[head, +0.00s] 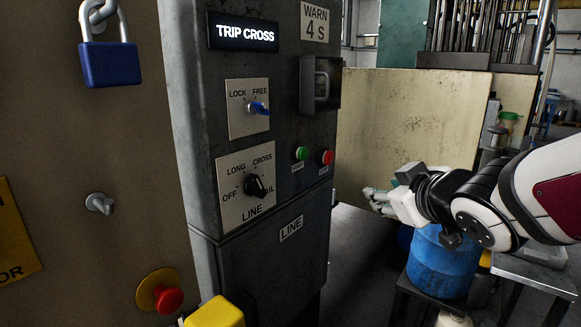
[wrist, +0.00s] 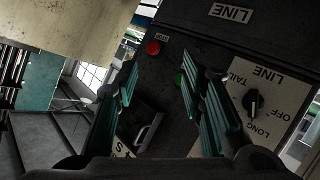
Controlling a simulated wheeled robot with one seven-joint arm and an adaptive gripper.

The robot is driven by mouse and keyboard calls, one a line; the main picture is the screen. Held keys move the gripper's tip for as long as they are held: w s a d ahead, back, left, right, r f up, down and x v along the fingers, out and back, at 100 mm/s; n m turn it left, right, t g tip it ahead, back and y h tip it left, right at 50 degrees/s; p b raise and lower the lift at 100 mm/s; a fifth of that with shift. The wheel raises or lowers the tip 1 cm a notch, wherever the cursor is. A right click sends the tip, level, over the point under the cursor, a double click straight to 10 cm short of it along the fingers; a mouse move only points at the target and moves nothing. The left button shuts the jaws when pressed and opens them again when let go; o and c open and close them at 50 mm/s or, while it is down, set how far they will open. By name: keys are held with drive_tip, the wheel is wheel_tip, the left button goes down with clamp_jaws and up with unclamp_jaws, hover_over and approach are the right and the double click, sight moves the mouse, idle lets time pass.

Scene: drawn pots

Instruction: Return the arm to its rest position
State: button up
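My arm (head: 540,195) reaches in from the right in the head view, with my gripper (head: 376,198) pointing left toward the grey control cabinet. The gripper is apart from the cabinet, in front of a beige panel. In the wrist view my gripper (wrist: 160,78) has its two green-padded fingers spread, with nothing between them. The cabinet shows upside down beyond the fingers.
The grey cabinet (head: 275,260) carries a LOCK/FREE key switch (head: 258,108), a LINE knob (head: 254,186), green (head: 301,153) and red (head: 327,157) buttons and a lit "TRIP CROSS" display (head: 243,32). A blue drum (head: 440,265) stands below my arm. A blue padlock (head: 110,63) hangs at left.

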drive_tip(key=s+d+m+g+h+p, duration=0.3)
drive_tip(key=s+d+m, duration=0.15)
drive_tip(key=s, duration=0.65)
drive_tip(key=s+a+m+g+y+p, duration=0.1)
drive_tip(key=s+g, duration=0.2)
drive_tip(key=s, duration=0.6)
drive_tip(key=s+a+m+g+p, duration=0.1)
drive_tip(key=s+a+m+g, duration=0.15)
drive_tip(key=s, duration=0.55)
drive_tip(key=w+d+n+t+b, duration=0.2)
drive_tip(key=w+n+t+b, duration=0.5)
drive_tip(key=w, duration=1.8)
drive_tip(key=n+y+b, duration=0.4)
drive_tip(key=n+y, duration=0.5)
drive_tip(key=y, duration=0.6)
approach(261, 188)
drive_tip(key=shift+g, duration=0.45)
drive_tip(key=x, duration=0.5)
drive_tip(key=b+x, duration=0.1)
drive_tip(key=x, duration=0.3)
drive_tip(key=shift+w+a+r+b, duration=0.15)
drive_tip(key=shift+w+r+b, duration=0.1)
drive_tip(key=shift+w+b, duration=0.1)
